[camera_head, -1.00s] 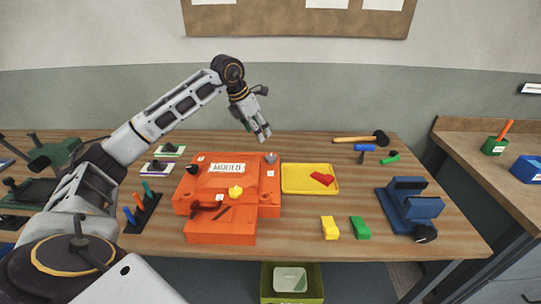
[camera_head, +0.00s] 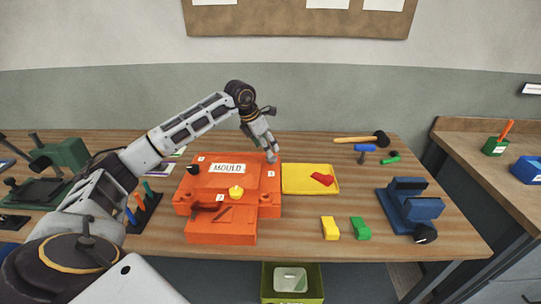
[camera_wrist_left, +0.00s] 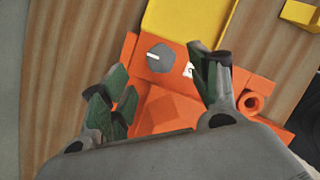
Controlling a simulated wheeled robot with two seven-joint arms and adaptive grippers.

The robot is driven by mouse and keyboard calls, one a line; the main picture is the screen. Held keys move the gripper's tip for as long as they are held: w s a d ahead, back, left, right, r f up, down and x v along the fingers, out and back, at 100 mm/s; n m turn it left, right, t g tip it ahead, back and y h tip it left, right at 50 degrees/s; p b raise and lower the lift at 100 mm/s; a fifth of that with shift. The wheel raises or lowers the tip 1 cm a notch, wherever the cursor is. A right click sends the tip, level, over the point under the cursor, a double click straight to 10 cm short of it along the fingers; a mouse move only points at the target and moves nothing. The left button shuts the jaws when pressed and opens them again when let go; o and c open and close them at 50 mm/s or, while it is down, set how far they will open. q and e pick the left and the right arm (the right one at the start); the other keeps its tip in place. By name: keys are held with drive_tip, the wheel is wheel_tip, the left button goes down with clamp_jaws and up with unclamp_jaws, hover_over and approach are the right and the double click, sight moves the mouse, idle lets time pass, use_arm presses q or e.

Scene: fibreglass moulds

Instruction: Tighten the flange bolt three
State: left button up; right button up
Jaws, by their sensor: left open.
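The orange mould (camera_head: 230,182) with a "MOULD" label sits on the bench. My left gripper (camera_head: 271,156) is over its back right corner, where the grey bolt is hidden or blends with the fingers in the head view. In the left wrist view the grey bolt head (camera_wrist_left: 160,57), with a white mark, lies just beyond and between the open, empty fingers (camera_wrist_left: 164,78). A number label beside it is partly covered by a finger. My right gripper is out of view.
A yellow tray (camera_head: 290,188) with a red piece adjoins the mould on the right. A hammer (camera_head: 362,140) lies behind. Yellow (camera_head: 330,228) and green (camera_head: 360,228) blocks and a blue vise (camera_head: 408,208) stand right. A screwdriver rack (camera_head: 143,212) stands left.

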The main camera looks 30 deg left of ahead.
sight(272, 157)
use_arm(q)
drive_tip(key=x, duration=0.4)
drive_tip(key=shift+f, duration=0.2)
drive_tip(key=shift+x, duration=0.85)
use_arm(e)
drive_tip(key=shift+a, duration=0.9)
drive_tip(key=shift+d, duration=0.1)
use_arm(q)
drive_tip(key=shift+r, duration=0.1)
drive_tip(key=c, duration=1)
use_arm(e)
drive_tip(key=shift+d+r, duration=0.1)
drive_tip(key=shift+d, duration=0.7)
